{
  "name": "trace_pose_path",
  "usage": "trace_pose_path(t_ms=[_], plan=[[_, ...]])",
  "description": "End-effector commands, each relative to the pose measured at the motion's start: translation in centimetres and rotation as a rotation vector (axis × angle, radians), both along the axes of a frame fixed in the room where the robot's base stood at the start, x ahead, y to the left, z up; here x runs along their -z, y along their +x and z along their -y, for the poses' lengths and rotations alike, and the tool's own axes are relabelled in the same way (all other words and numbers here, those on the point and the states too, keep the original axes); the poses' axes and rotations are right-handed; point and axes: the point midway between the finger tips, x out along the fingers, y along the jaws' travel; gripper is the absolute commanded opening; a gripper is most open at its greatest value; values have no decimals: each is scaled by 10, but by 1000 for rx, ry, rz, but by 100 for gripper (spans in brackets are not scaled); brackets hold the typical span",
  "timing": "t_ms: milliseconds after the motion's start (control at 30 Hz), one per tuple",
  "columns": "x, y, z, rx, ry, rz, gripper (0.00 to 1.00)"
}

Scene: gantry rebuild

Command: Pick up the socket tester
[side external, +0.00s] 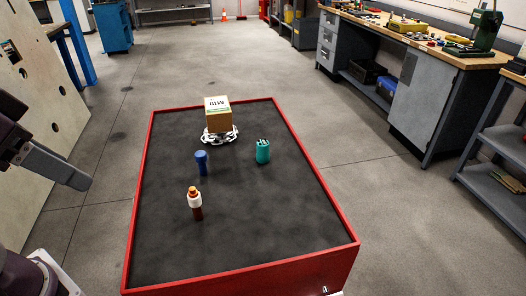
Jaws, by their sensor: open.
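A teal, upright, rounded block with pale prong-like details on top (263,151) stands on the dark table right of the middle. It looks most like the socket tester, though it is small in the picture. My gripper (78,180) shows at the left edge as a grey finger-like part, off the table's left side and well apart from the teal block. It is open, with nothing seen in it. The rest of it is hidden or out of frame.
The dark table has a raised red rim (355,243). A cardboard box (218,121) sits on a black-and-white base (220,138) at the back. A blue cylinder (201,163) and a white-and-brown bottle (195,204) stand left of the teal block. The front right is clear.

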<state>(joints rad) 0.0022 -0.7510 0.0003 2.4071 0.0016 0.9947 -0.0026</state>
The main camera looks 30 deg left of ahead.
Motion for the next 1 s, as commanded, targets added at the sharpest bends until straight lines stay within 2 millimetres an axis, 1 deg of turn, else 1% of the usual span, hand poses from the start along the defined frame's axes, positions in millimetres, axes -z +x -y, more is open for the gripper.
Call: trace_pose_path(t_ms=[33,67,167,200,267,300,333,367,400,467,500,567,600,667,700,767,833,867,900,933,967,1000], plan=[[-18,2,0,0,0,9,55],[-30,2,0,0,0,9,55],[-36,50,-14,245,113,46,55],[-38,73,-20,344,173,69,55],[-38,108,-27,499,284,100,55],[-36,132,-31,608,371,118,55],[-34,151,-33,693,446,131,55],[-32,170,-35,782,528,142,55],[-28,196,-36,904,647,152,55],[-22,232,-35,1091,845,158,55],[-19,255,-32,1215,986,157,55],[-15,285,-24,1395,1201,146,55],[-15,303,-16,1509,1347,134,55],[-15,327,-1,1672,1569,110,55],[-16,340,10,1774,1720,88,55],[-19,357,31,1915,1948,49,55],[-24,372,60,2059,2225,-10,55],[-26,377,74,-2089,-2321,39,55],[-2,375,68,-2111,-2315,53,55],[12,374,65,-2118,-2320,56,55],[27,374,65,2118,2317,-54,55],[46,374,64,2117,2313,-53,55]])
